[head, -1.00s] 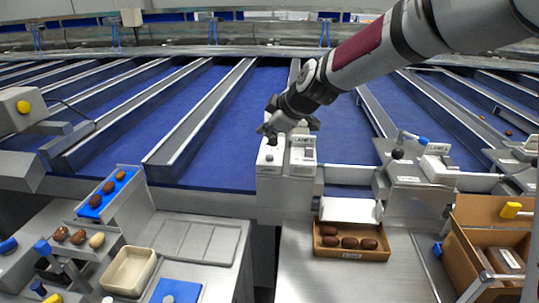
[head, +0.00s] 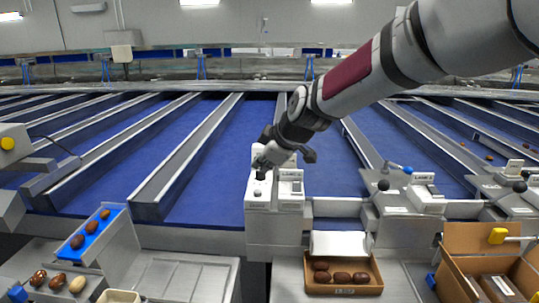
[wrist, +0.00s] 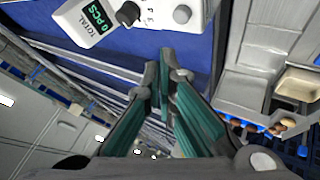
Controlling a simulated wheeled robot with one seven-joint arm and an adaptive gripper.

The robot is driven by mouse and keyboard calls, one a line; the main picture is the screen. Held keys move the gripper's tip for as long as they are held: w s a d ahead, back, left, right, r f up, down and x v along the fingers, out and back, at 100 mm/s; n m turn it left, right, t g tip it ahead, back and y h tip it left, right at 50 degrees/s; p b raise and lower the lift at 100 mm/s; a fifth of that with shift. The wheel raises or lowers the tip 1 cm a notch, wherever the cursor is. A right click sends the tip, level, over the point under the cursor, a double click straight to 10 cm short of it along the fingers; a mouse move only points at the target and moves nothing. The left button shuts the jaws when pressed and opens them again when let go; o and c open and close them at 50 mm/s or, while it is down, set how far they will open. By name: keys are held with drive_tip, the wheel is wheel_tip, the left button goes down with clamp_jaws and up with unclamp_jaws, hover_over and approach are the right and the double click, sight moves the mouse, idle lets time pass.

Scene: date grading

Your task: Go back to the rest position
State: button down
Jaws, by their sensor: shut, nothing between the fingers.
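My gripper (head: 262,166) is at the end of my arm, which reaches in from the upper right in the head view. It hangs over or just behind the white control box (head: 262,215) with a black knob, at the near edge of the blue lanes. I cannot tell whether it touches the box. In the wrist view the gripper's teal-padded fingers (wrist: 166,72) are together at the tips, with nothing between them. A counter display (wrist: 90,20) reading "0 PCS" and "TOTAL" is close beyond the fingertips there.
A cardboard tray of dark dates (head: 343,289) sits in front of the control box. An open carton (head: 455,262) is at right. A blue-topped ramp with dates (head: 118,235) is at left. Metal dividers (head: 190,150) separate the blue lanes. Air above the lanes is free.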

drive_tip(key=s+d+r+m+h, duration=0.2)
drive_tip(key=s+d+r+m, duration=0.15)
drive_tip(key=s+d, duration=0.5)
drive_tip(key=s+d+r+m+h, duration=0.2)
drive_tip(key=s+d+m, duration=0.35)
drive_tip(key=s, duration=0.55)
drive_tip(key=s+d+f+m+g, duration=0.1)
drive_tip(key=s+d+m, duration=0.2)
drive_tip(key=s, duration=0.5)
drive_tip(key=s+d+f+m+h, duration=0.1)
drive_tip(key=s+d+m, duration=0.3)
drive_tip(key=s+d, duration=0.2)
drive_tip(key=s, duration=0.2)
drive_tip(key=shift+s+f+g, duration=0.3)
drive_tip(key=shift+g, duration=0.1)
